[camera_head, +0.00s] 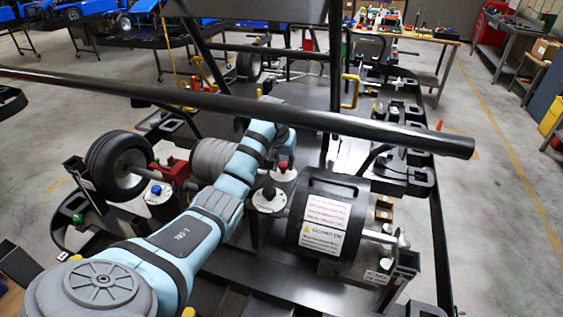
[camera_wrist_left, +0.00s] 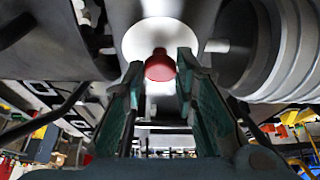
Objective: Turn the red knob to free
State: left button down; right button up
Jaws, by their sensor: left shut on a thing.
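The red knob (camera_wrist_left: 160,66) sits on a white round plate (camera_wrist_left: 140,42) in the left wrist view. It also shows in the head view (camera_head: 283,168), small, above its white plate near the middle. My left gripper (camera_wrist_left: 160,78) has one finger on each side of the red knob and is shut on it. In the head view my light-blue left arm reaches in from the lower left, and its wrist partly hides the gripper. The word or mark for free cannot be read. My right gripper is not in view.
A knob with a dark top (camera_head: 268,191) stands just in front of the red one, and a blue knob (camera_head: 155,190) is to the left. A black drum (camera_head: 325,205) with labels is close on the right. A long black bar (camera_head: 250,103) crosses above.

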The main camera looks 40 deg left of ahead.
pick_arm(q)
jog(key=shift+m, duration=0.4)
jog(key=m+h, duration=0.2)
jog(key=m, duration=0.2)
jog(key=shift+a, duration=0.2)
jog(key=shift+f+m+h, duration=0.1)
jog(key=shift+m+h, duration=0.4)
jog(key=shift+m, duration=0.7)
jog(key=shift+s, duration=0.1)
jog(key=c, duration=1.6)
grip_release()
jog(key=o, duration=0.3)
jog(key=shift+a, duration=0.1)
